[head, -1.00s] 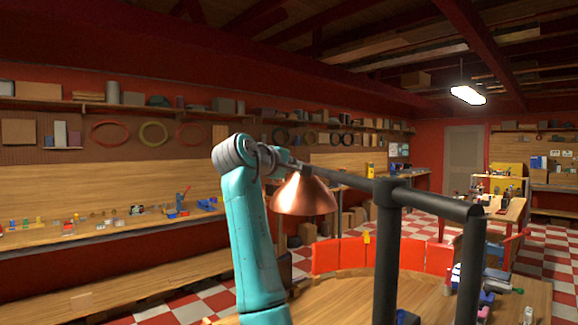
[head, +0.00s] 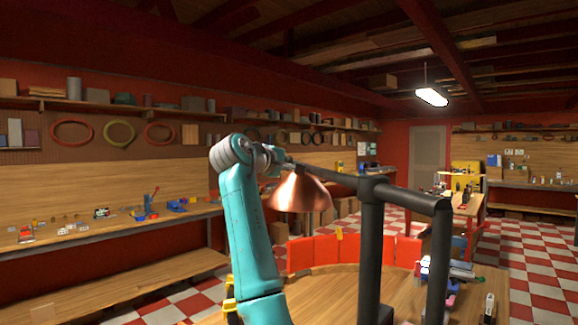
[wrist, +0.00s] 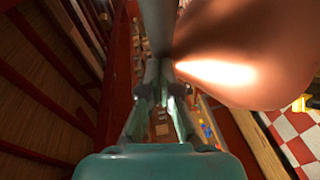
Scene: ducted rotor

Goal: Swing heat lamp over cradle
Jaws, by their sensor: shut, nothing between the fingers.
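The heat lamp has a copper cone shade (head: 300,193) hanging under a dark bar (head: 335,173) that runs to a dark upright post (head: 370,250). In the wrist view the shade (wrist: 250,55) fills the upper right, with a bright reflection. My gripper (head: 283,166) is at the bar's far end, just above and left of the shade. In the wrist view my gripper (wrist: 163,92) is shut with nothing between its fingers, beside the grey bar (wrist: 157,30). Whether it touches the bar is unclear. I cannot make out the cradle.
Curved red panels (head: 335,253) stand at the back of the round wooden table (head: 330,300). A long workbench (head: 110,230) runs along the left wall. Checkered floor (head: 530,250) is open at right.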

